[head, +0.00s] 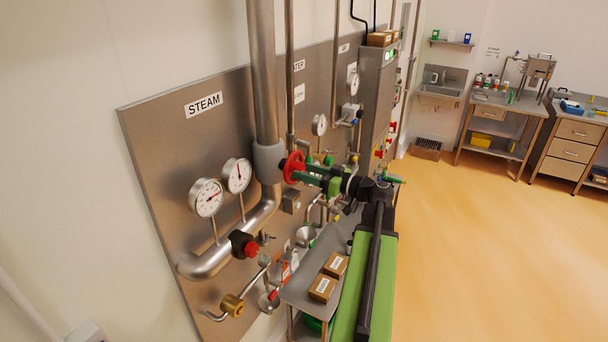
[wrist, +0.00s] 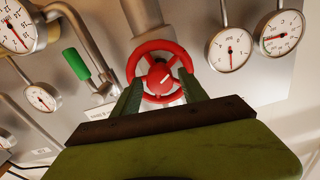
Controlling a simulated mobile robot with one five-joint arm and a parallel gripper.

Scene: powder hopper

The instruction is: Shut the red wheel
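The red wheel (head: 293,167) is a spoked handwheel on the thick vertical steam pipe, below a grey valve body. It also shows in the wrist view (wrist: 160,50), upper middle, facing me with its hub and white mark visible. My gripper (head: 305,170) reaches it from the right in the head view. In the wrist view my gripper (wrist: 162,84) has its two green fingers apart. The fingertips overlap the lower left and lower right of the wheel's rim. Whether they touch the rim I cannot tell. Nothing else shows between the fingers.
Two round gauges (head: 207,197) and a smaller red knob (head: 252,249) sit left of the wheel on the steel panel (head: 160,135). A green-handled lever (wrist: 76,64) is beside the wheel in the wrist view. A grey shelf with boxes (head: 322,288) is below. Orange floor (head: 480,240) is clear to the right.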

